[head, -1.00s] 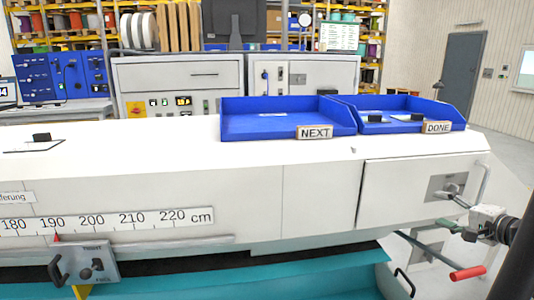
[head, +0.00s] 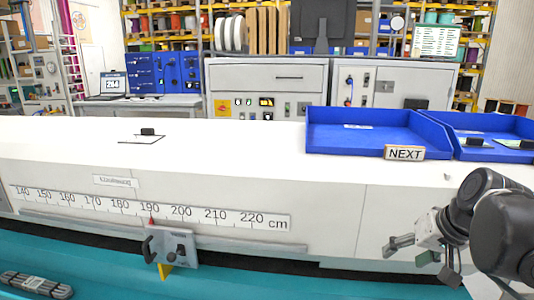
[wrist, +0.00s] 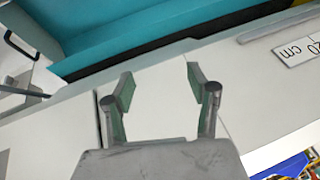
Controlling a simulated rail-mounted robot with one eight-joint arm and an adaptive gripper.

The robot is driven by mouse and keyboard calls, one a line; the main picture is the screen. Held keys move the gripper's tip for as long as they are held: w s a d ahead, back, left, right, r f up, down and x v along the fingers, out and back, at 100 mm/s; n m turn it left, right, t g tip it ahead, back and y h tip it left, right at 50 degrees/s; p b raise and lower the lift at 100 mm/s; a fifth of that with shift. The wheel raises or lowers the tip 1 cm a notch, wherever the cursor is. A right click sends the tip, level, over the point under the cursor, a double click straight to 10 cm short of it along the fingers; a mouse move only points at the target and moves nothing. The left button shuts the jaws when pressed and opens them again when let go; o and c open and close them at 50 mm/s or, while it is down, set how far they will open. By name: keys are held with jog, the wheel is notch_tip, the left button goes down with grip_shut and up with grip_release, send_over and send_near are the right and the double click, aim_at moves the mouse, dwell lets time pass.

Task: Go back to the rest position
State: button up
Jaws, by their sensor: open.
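My gripper (head: 408,252) is at the lower right in the head view, in front of the white machine's front face. In the wrist view my gripper (wrist: 160,84) has its two green-padded fingers spread apart with nothing between them. The white machine's panel lies behind the fingers. No object is in its grasp.
A blue tray with a NEXT label (head: 404,153) stands on the white top (head: 230,150). A second blue tray (head: 520,152) beside it holds dark blocks. A small black block (head: 147,132) lies at left. A clamp with a handle (head: 172,246) sits below the cm scale (head: 150,205).

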jog(key=s+a+f+n+t+h+b, duration=0.1)
jog(key=s+a+f+n+h, duration=0.1)
jog(key=s+a, duration=0.8)
jog(key=shift+s+a+f+n+b, duration=0.3)
jog(key=shift+s+f, duration=0.2)
jog(key=shift+f, duration=0.4)
dwell(1.0)
